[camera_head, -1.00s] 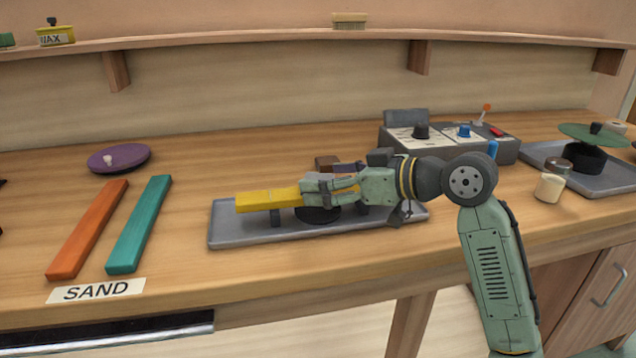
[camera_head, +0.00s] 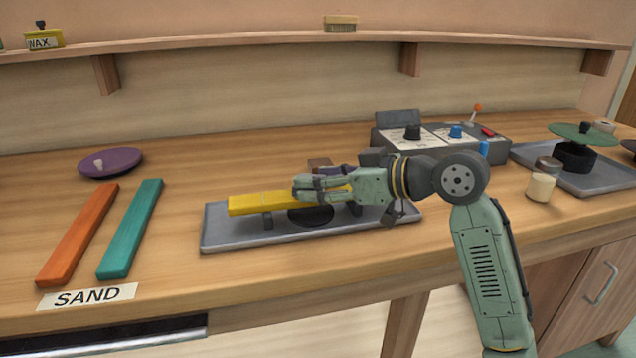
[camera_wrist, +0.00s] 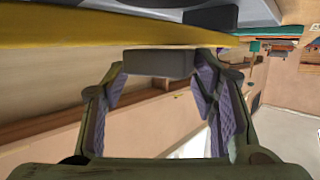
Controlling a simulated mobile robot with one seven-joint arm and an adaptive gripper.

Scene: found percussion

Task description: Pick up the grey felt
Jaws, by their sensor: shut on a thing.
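My gripper (camera_head: 300,188) reaches in from the right, in front of the yellow bar (camera_head: 255,204), above a grey tray. In the wrist view a dark grey block, which looks like the grey felt (camera_wrist: 158,63), sits between my two purple-padded fingertips, and they are shut on it. In the head view my fingers hide the felt. The yellow bar rests on small dark supports (camera_head: 267,222), and it crosses the top of the wrist view (camera_wrist: 60,32). A black disc (camera_head: 310,216) lies under my gripper.
The grey tray (camera_head: 225,243) lies near the bench's front edge. Orange (camera_head: 78,235) and teal (camera_head: 131,229) bars lie left, with a purple disc (camera_head: 110,162) behind. A control box (camera_head: 500,150) stands at back right. Another tray (camera_head: 600,185) holds a dark pot.

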